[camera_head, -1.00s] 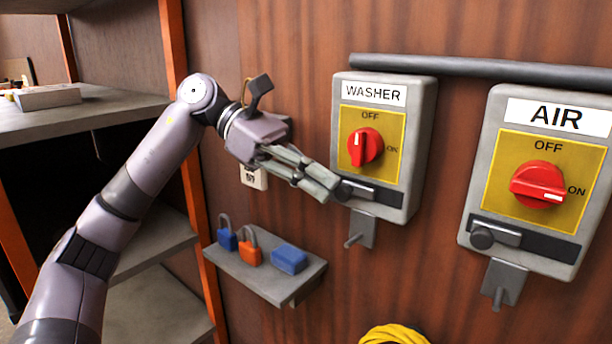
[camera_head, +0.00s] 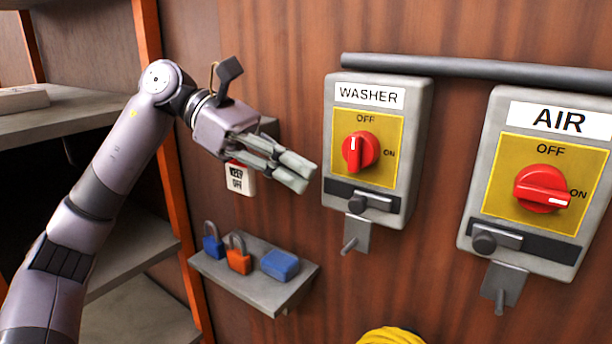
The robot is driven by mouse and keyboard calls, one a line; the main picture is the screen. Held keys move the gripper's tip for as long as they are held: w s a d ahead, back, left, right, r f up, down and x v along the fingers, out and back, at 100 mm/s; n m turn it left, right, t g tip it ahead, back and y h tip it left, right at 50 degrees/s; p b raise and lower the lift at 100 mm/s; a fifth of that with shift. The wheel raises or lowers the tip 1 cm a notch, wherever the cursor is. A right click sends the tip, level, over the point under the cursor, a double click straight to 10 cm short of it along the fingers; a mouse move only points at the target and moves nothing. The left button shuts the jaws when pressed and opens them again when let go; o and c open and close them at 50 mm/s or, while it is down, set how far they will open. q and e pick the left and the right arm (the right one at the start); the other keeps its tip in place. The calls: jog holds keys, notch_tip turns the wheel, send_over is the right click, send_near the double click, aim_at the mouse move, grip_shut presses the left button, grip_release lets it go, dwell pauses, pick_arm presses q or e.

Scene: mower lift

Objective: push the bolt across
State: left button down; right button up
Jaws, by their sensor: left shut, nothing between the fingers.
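The grey WASHER switch box (camera_head: 413,150) is on the wooden wall, its red knob (camera_head: 360,152) pointing up to OFF. Its grey bolt (camera_head: 372,201) lies in a dark slot below the yellow plate; dark slot shows to the left of the bolt and a little to the right. A bracket with a peg (camera_head: 356,236) hangs under the box. My left gripper (camera_head: 296,172) is shut and empty, its fingertips left of the box and apart from the bolt in the picture. My right gripper is not in view.
The AIR box (camera_head: 472,190) is at the right, its red knob turned to ON and its bolt (camera_head: 495,237) at the left of its slot. A small wall shelf (camera_head: 250,288) holds padlocks and a blue block. A KEEP OFF tag (camera_head: 239,178) hangs behind my gripper.

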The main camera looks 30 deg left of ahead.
pick_arm(q)
jog(key=v, duration=0.8)
jog(key=shift+r, duration=0.2)
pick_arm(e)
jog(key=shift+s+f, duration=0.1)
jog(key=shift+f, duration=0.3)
pick_arm(q)
jog(key=shift+s+a, duration=0.1)
jog(key=shift+a, duration=0.05)
